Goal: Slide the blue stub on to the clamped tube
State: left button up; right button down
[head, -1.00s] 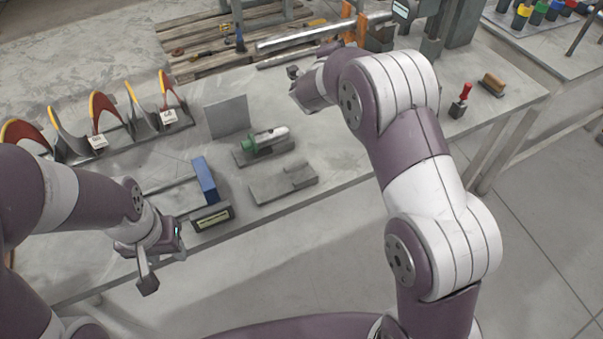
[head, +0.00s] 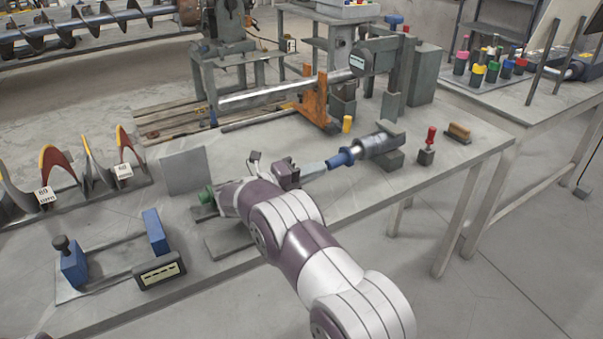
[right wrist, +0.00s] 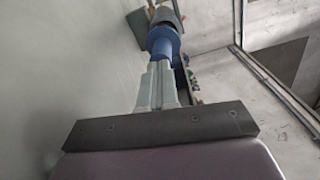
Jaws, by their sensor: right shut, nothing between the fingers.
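The blue stub has a blue end (head: 342,158) and a grey metal body (head: 377,145). It lies in a grey cradle (head: 389,161) on the bench. The long clamped tube (head: 285,92) runs from the fixture's grey head (head: 368,58) out to the left, above the bench. My right gripper (head: 325,167) is shut and empty, with its fingertips at the blue end. In the right wrist view the shut fingers (right wrist: 158,84) point at the blue end (right wrist: 163,42); whether they touch it I cannot tell. My left gripper is not in view.
A green-ended part (head: 206,195) is partly hidden by my right arm. A blue-ended frame (head: 155,232) and curved flights (head: 72,170) are at the left. A yellow cylinder (head: 347,124), red-handled stamp (head: 428,147) and brush (head: 459,132) stand near the cradle. An orange support (head: 316,104) is behind.

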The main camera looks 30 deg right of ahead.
jog(key=shift+d, duration=0.25)
jog(key=shift+d, duration=0.6)
dwell(0.6)
